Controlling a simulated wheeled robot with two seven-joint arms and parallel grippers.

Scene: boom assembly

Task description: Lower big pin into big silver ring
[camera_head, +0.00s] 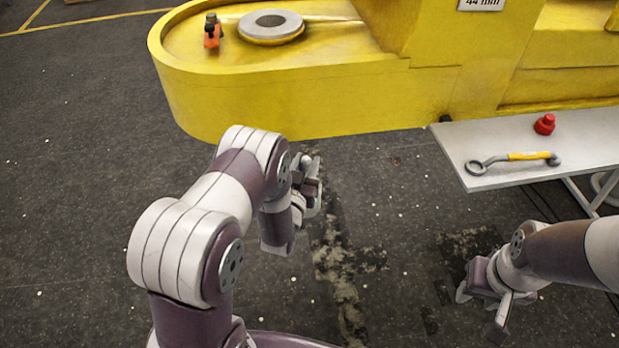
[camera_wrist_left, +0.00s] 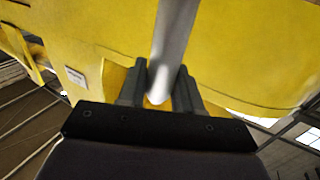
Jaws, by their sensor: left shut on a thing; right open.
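My left gripper (camera_head: 310,182) is in front of the boom, well below and nearer than the ring. In the left wrist view its fingers are shut on a smooth grey rod, the big pin (camera_wrist_left: 174,42), which runs up out of the picture. In the head view I cannot make out the pin clearly at the gripper. My right gripper (camera_head: 484,302) is open and empty over the floor at the lower right.
A small orange and black object (camera_head: 212,32) stands on the boom left of the ring. A grey table (camera_head: 490,140) at the right holds a red object (camera_head: 545,124) and a yellow-handled wrench (camera_head: 515,158). The boom's yellow side wall (camera_head: 280,108) stands beyond my left gripper.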

